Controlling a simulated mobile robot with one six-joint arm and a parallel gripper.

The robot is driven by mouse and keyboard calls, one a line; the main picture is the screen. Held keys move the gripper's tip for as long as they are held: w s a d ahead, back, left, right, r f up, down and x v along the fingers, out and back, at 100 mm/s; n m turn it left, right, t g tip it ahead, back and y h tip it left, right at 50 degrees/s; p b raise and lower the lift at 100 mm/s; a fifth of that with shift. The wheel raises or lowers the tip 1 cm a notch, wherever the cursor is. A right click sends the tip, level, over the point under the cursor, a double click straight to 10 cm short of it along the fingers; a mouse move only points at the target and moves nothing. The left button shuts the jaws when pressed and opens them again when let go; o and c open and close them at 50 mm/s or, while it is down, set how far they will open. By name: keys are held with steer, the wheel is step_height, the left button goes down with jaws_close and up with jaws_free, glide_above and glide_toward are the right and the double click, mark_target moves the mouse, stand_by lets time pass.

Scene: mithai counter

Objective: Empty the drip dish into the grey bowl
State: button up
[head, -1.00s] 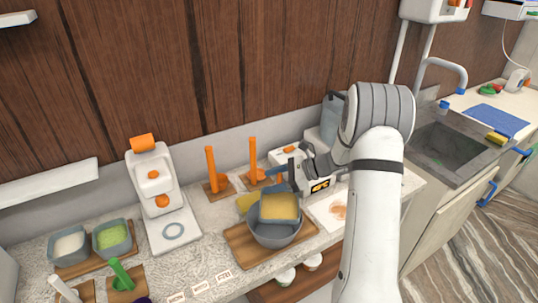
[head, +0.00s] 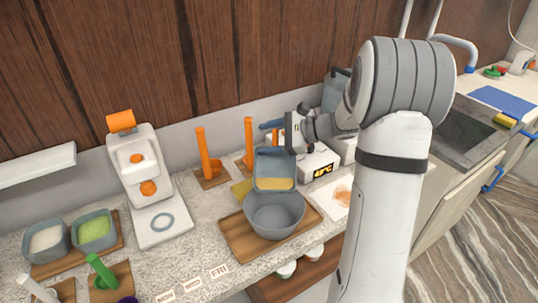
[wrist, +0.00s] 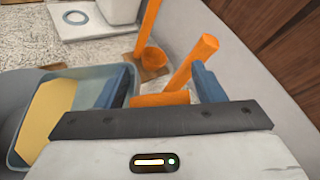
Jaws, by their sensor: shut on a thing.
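The drip dish (head: 275,160) is a blue-grey rectangular tray, tilted steeply above the grey bowl (head: 274,222). Yellow content (head: 274,184) lies at its lower end, by the bowl's rim; the upper floor of the dish looks bare.
Two orange-handled tools (head: 204,158) stand behind the bowl. A yellow item (head: 241,190) lies behind its left side. A white dispenser (head: 140,175) stands left, with two small tubs (head: 95,232). A white boxy device (head: 318,163) and a white sheet (head: 336,193) are at right.

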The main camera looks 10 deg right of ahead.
steer(key=s+a+r+n+t+y+b, duration=0.1)
steer(key=s+r+n+b, duration=0.3)
steer(key=b, duration=1)
steer(key=s+a+r+n+t+y+b, duration=0.1)
steer(key=s+a+r+n+t+b, duration=0.2)
steer(key=s+n+b, duration=0.5)
steer(key=s+r+t+b, duration=0.1)
steer(key=s+b, duration=0.2)
steer(key=b, duration=0.4)
steer(key=shift+s, duration=0.15)
steer(key=m+g+h+p, duration=0.2)
steer(key=m+p, duration=0.6)
steer(key=p, duration=0.9)
glide_above(268, 165)
steer(key=f, duration=0.1)
steer(key=w+f+m+g+p, duration=0.1)
steer(key=p, duration=0.2)
steer(key=w+d+f+m+g+p, duration=0.1)
steer(key=w+f+p, duration=0.1)
steer(key=p, duration=0.2)
steer(key=shift+w+f+m, duration=0.25)
steer(key=shift+w+m, duration=0.05)
steer(key=w+f+m+g+p, duration=0.3)
steer(key=f+m+p, duration=0.2)
steer(key=f+p, duration=0.4)
steer(key=shift+d+f+g+p, duration=0.25)
steer(key=shift+d+g+p, duration=0.1)
steer(key=shift+p, duration=0.2)
